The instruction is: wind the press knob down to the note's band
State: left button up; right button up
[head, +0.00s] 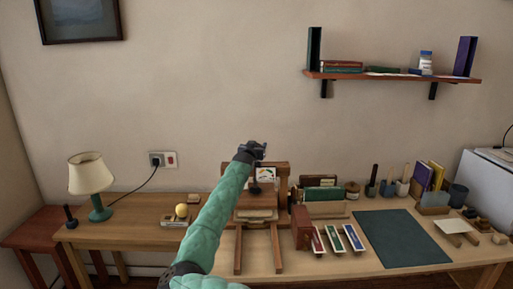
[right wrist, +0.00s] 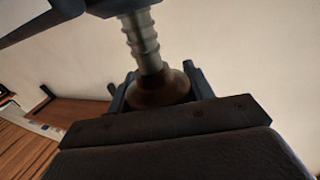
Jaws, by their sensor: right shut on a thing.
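The wooden book press (head: 283,205) stands on the table in the middle of the head view. A small white note (head: 266,173) with coloured marks shows on it, just below my right gripper (head: 257,149). Too small to read is where a pointer stands against its bands. In the right wrist view, the dark brown round press knob (right wrist: 160,88) sits between the fingers of my right gripper (right wrist: 160,95), which is shut on it. A grey threaded screw (right wrist: 143,40) runs from the knob. My arm hides part of the press. My left gripper is not in view.
A lamp (head: 92,180) and a yellow ball (head: 181,210) are left of my arm. Books (head: 323,195), several coloured trays (head: 335,238) and a dark green mat (head: 400,238) lie right of the press. A shelf (head: 392,76) hangs on the wall at upper right.

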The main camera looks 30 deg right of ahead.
jog(key=o, duration=1)
jog(key=shift+r, duration=0.25)
jog(key=shift+f, duration=0.1)
jog(key=shift+a+f, duration=0.1)
jog(key=shift+s+a, duration=0.15)
jog(key=shift+b+v, duration=0.45)
jog(key=shift+v, duration=0.65)
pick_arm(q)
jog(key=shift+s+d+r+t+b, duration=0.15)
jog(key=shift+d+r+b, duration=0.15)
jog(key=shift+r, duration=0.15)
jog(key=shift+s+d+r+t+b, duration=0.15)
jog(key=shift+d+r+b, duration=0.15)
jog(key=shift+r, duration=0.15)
pick_arm(e)
jog(key=shift+v, duration=2.6)
